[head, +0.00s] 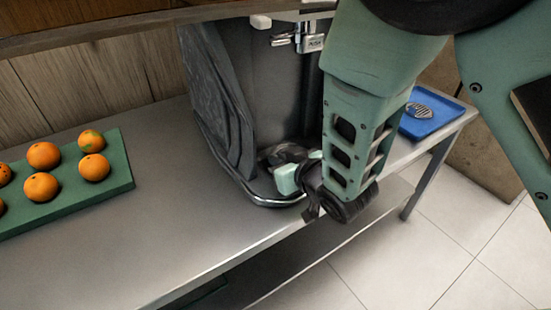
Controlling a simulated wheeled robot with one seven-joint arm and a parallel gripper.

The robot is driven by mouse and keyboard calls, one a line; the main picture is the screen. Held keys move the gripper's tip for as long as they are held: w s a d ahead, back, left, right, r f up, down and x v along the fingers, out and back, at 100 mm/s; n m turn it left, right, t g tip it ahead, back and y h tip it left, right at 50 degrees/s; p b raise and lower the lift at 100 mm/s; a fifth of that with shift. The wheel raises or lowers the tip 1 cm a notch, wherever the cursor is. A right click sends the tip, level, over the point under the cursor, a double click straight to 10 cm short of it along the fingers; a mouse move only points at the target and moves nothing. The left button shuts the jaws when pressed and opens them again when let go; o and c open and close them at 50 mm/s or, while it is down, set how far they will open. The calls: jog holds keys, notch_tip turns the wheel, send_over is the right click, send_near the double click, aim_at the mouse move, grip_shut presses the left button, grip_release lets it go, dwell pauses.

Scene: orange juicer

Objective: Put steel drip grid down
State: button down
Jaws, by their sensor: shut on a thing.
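My gripper (288,172) is low at the front of the juicer (268,85), over its base. It is shut on a grey metal piece (282,152), which looks like the steel drip grid. The piece is partly hidden by the fingers and wrist, so I cannot tell whether it touches the base. The base has a rounded metal rim (262,201) at its front. A slotted oval grey metal piece (420,111) lies on a blue tray (436,127) to the right.
A green board (118,163) with several oranges (43,155) lies on the steel table (165,225) at the left. The table is clear between board and juicer. A tap or latch with a "PUSH" label (314,43) hangs above the base. My arm covers the juicer's right side.

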jog(key=shift+f, duration=0.15)
jog(key=c, duration=1.6)
grip_release()
